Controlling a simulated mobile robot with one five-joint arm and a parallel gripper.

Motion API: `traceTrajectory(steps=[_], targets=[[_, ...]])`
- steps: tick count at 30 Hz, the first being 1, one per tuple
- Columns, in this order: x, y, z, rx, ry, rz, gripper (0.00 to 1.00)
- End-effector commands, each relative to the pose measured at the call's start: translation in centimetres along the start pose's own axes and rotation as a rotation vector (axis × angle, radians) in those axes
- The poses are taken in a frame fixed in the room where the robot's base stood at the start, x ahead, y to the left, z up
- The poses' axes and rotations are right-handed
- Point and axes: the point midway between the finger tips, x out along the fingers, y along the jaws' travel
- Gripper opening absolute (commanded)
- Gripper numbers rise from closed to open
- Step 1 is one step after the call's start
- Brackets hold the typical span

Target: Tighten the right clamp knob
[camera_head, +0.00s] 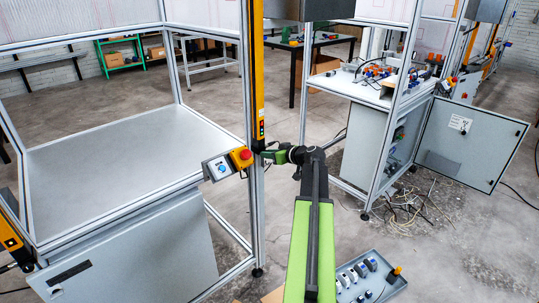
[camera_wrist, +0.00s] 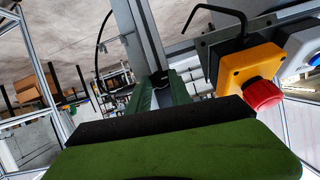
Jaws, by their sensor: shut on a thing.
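The yellow light curtain bar (camera_head: 258,75) stands upright along the corner post of the metal frame. My gripper (camera_head: 272,154) is at this post, just below the bar's lower end and right beside the emergency stop box. In the wrist view, my gripper's green fingers (camera_wrist: 163,90) reach toward the grey post (camera_wrist: 138,30) and are shut on a small part at it. I take this to be the right clamp knob, but the fingers hide nearly all of it. I cannot tell how far it is turned.
A yellow box with a red emergency stop button (camera_head: 241,157) and a grey box with a blue button (camera_head: 218,168) stick out left of my gripper. An open cabinet door (camera_head: 470,145) and loose cables (camera_head: 418,203) lie to the right. A grey tray (camera_head: 340,270) sits low in front.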

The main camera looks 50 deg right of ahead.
Motion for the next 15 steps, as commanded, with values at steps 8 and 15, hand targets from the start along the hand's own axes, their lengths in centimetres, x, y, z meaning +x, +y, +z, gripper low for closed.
traceTrajectory(steps=[8, 15], targets=[[0.13, 0.44, 0.25, 0.209, -0.001, -0.087, 0.00], [0.16, 0.63, 0.46, 0.420, -0.003, -0.175, 0.00]])
